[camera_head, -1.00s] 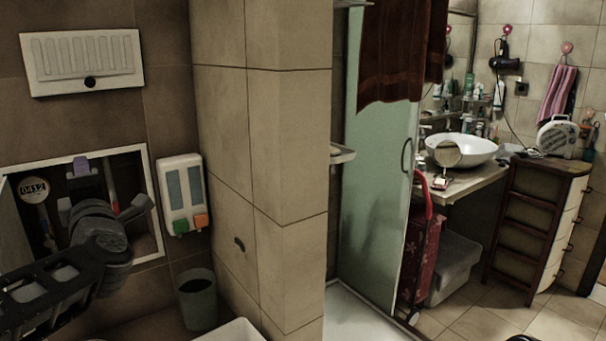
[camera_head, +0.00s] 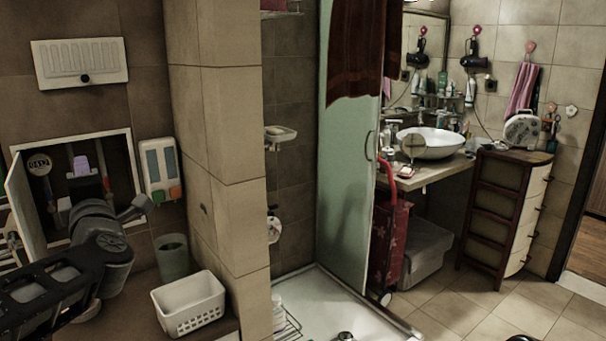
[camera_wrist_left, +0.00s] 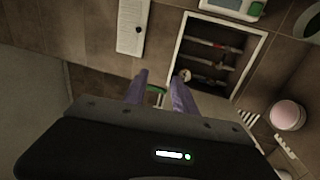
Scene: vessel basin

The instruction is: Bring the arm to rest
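My left arm comes in from the lower left of the head view, its dark grey wrist (camera_head: 95,228) in front of an open wall niche. In the left wrist view the two purplish fingers of my left gripper (camera_wrist_left: 162,88) stand apart. A green-edged thing (camera_wrist_left: 157,90) shows in the gap behind them, and nothing appears gripped. My right arm and gripper are not in view.
The niche (camera_head: 128,165) has its pale door (camera_head: 27,200) swung open at left. A dispenser (camera_head: 160,170) hangs beside it. Below are a grey-green bin (camera_head: 172,257) and a white basket (camera_head: 190,303). A tiled pillar (camera_head: 222,160) stands right of them; open floor (camera_head: 480,300) lies at lower right.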

